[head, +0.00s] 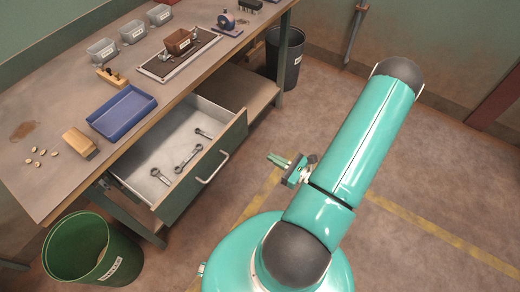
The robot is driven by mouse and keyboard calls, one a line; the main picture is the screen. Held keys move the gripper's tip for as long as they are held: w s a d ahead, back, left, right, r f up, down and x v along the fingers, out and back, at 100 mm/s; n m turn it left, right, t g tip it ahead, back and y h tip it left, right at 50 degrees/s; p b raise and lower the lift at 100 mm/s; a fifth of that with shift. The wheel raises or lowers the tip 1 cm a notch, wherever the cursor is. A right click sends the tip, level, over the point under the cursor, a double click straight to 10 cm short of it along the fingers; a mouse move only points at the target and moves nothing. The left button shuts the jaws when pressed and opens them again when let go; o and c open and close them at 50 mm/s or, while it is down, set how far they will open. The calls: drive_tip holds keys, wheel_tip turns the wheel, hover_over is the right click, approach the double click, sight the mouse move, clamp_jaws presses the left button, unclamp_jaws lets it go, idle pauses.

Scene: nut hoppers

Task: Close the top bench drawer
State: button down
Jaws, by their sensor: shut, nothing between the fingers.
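The top bench drawer (208,167) is pulled well out from under the wooden workbench. It has a dark green front with a pale bar handle (212,167) on its outer face. Several wrenches (188,156) lie inside on the light drawer floor. My gripper (272,159) is shut and empty. In the picture it shows to the right of the drawer front, apart from the handle, with its fingers pointing left toward the drawer. Part of the gripper and wrist is hidden behind my teal arm.
The workbench (60,185) holds a blue tray (122,112), grey bins (102,52), a wooden block (79,142) and a brown box on a mat. A green bin (92,250) stands at the lower left, a dark bin (285,57) beyond the bench. Floor right of the drawer is clear.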

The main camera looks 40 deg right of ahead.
sight(236, 138)
drive_tip(key=x, duration=1.3)
drive_tip(key=shift+a, duration=0.1)
drive_tip(key=shift+w, duration=0.1)
drive_tip(key=x, duration=2.3)
drive_tip(key=shift+w+a, duration=0.1)
drive_tip(key=shift+w, duration=0.25)
drive_tip(key=shift+w+a+r, duration=0.15)
drive_tip(key=shift+w+r, duration=0.05)
drive_tip(key=shift+w, duration=0.2)
drive_tip(key=shift+w+a, duration=0.1)
drive_tip(key=shift+w, duration=0.05)
